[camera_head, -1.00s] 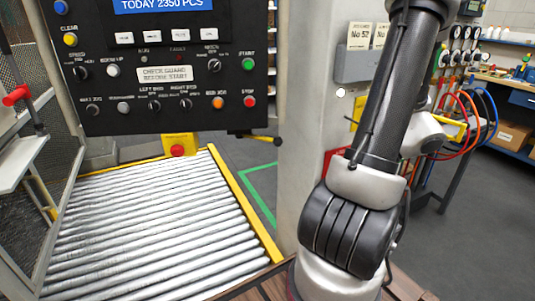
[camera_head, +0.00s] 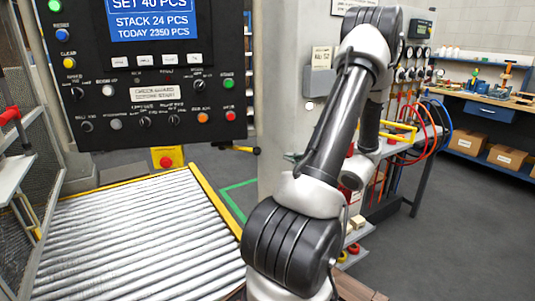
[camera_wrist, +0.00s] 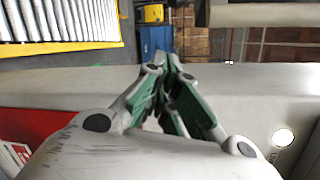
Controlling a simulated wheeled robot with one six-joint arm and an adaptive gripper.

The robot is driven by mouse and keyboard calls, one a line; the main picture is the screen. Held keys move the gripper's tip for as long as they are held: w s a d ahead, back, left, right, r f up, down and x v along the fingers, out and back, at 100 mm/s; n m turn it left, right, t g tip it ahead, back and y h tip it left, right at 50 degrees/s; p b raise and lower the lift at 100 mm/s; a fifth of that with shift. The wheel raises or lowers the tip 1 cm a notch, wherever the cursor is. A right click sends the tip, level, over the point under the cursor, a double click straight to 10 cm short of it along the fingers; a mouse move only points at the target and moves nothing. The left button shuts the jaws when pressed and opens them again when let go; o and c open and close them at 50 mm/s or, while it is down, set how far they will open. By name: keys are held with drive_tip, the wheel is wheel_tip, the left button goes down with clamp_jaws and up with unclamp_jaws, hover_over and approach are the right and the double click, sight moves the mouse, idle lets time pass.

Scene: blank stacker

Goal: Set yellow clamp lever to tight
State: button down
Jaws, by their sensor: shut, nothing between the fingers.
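My gripper (camera_wrist: 172,62) shows in the wrist view with its green-padded fingers shut and empty. It is in front of a pale grey machine surface (camera_wrist: 245,85), and I cannot tell whether it touches it. In the head view my arm covers part of the pale post, and I cannot make out the gripper clearly. Yellow bars (camera_head: 400,128) show right of my arm. I cannot tell which, if either, is the yellow clamp lever. No clamp lever is clear in the wrist view.
A black control panel (camera_head: 152,105) hangs at the left above a roller conveyor (camera_head: 140,240) with yellow edges. A shelf stand with gauges and red and blue hoses (camera_head: 435,120) is right of my arm. A workbench (camera_head: 487,108) stands at the far right. Grey floor there is clear.

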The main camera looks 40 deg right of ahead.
drive_tip(key=w+a, duration=0.3)
drive_tip(key=w, duration=0.5)
drive_tip(key=shift+w+a+r, duration=0.15)
drive_tip(key=shift+w+a, duration=0.05)
drive_tip(key=shift+w, duration=0.2)
drive_tip(key=shift+a, duration=0.1)
